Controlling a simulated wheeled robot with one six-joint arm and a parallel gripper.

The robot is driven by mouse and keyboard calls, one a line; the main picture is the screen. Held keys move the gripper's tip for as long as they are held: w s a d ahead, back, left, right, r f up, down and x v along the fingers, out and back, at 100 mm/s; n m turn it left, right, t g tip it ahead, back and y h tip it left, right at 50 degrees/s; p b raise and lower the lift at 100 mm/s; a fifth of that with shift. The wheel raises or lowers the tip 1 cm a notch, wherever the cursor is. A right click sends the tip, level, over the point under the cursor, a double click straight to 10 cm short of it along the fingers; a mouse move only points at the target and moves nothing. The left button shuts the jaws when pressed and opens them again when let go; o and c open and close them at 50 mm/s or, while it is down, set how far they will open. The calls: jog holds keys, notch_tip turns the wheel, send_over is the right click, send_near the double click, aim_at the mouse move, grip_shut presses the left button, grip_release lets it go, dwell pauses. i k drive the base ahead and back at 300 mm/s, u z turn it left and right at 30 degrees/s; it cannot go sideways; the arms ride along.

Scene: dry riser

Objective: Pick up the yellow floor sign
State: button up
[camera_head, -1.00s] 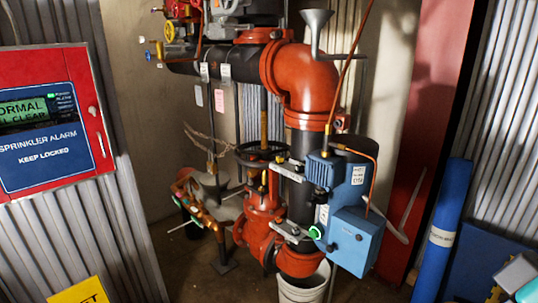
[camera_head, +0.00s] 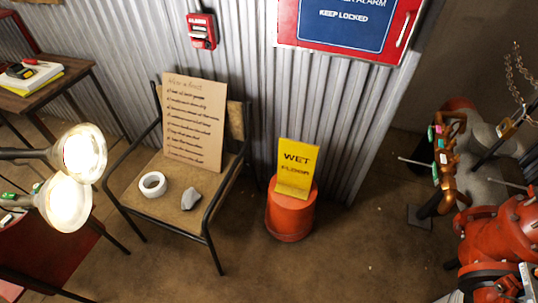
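The yellow floor sign (camera_head: 298,168) reads "WET FLOOR" and stands upright on top of an orange-red bucket or drum (camera_head: 290,212). The drum stands on the floor in front of the corrugated metal wall, right of a chair. The sign's front faces me and nothing covers it. My gripper is not in view.
The chair (camera_head: 222,172) holds a cardboard notice (camera_head: 195,125), a tape roll (camera_head: 153,184) and a grey stone (camera_head: 191,199). Two lit lamps (camera_head: 80,152) stand at left near a desk (camera_head: 75,75). Red pipework (camera_head: 505,235) stands at right. The floor (camera_head: 350,250) before the drum is clear.

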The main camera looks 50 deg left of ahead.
aim_at(297, 160)
jog(key=u, duration=1.15)
jog(key=i, duration=1.1)
jog(key=u, duration=0.85)
